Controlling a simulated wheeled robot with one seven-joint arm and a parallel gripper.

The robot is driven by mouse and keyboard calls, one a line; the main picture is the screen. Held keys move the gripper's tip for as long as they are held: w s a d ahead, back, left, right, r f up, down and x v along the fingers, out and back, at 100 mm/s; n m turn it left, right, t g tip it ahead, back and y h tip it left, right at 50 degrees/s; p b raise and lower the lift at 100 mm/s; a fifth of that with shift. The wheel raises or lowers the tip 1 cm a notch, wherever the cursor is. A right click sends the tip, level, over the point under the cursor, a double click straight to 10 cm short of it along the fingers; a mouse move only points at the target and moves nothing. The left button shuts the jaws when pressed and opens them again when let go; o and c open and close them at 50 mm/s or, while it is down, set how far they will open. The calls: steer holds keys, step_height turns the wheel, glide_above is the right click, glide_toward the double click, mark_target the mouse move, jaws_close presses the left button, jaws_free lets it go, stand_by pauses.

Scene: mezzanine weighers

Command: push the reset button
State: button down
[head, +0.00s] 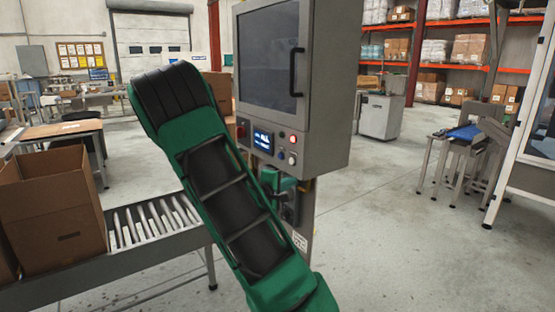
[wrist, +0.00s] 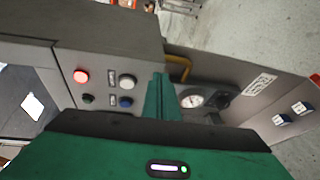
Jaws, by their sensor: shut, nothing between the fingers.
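A grey control cabinet (head: 327,90) stands in front of me with a small panel of buttons low on its face. In the wrist view the panel has a lit red button (wrist: 81,76), a white button (wrist: 128,81), a dark button (wrist: 88,99) and a blue button (wrist: 126,101). Their labels are too small to read, so I cannot tell which is marked reset. My green gripper (wrist: 160,80) is shut and empty, to the right of the white and blue buttons in the wrist view. In the head view my gripper (head: 276,182) is just below the panel, partly behind my arm.
A roller conveyor (head: 150,222) with a cardboard box (head: 52,205) is at the left. The floor at the right (head: 390,240) is clear.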

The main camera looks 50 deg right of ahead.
mark_target(280, 156)
steer(key=w+a+r+n+t, duration=0.2)
steer(key=w+a+n+t, duration=0.1)
steer(key=w+n+t, duration=0.1)
steer(key=w+a+r+n+t+h, duration=0.1)
steer(key=w+n+t, duration=0.3)
steer(key=w, duration=0.5)
steer(key=shift+a+r+n+t+h, duration=0.3)
steer(key=shift+a+r+n, duration=0.35)
steer(key=shift+a+n, duration=0.4)
steer(key=shift+w+d, duration=0.1)
steer(key=shift+d, duration=0.15)
steer(key=s+d, duration=0.2)
steer(key=d, duration=0.6)
steer(key=shift+d, duration=0.2)
steer(key=shift+s+d, duration=0.1)
steer(key=shift+d, duration=0.05)
steer(key=shift+s+d, duration=0.1)
steer(key=shift+d, duration=0.2)
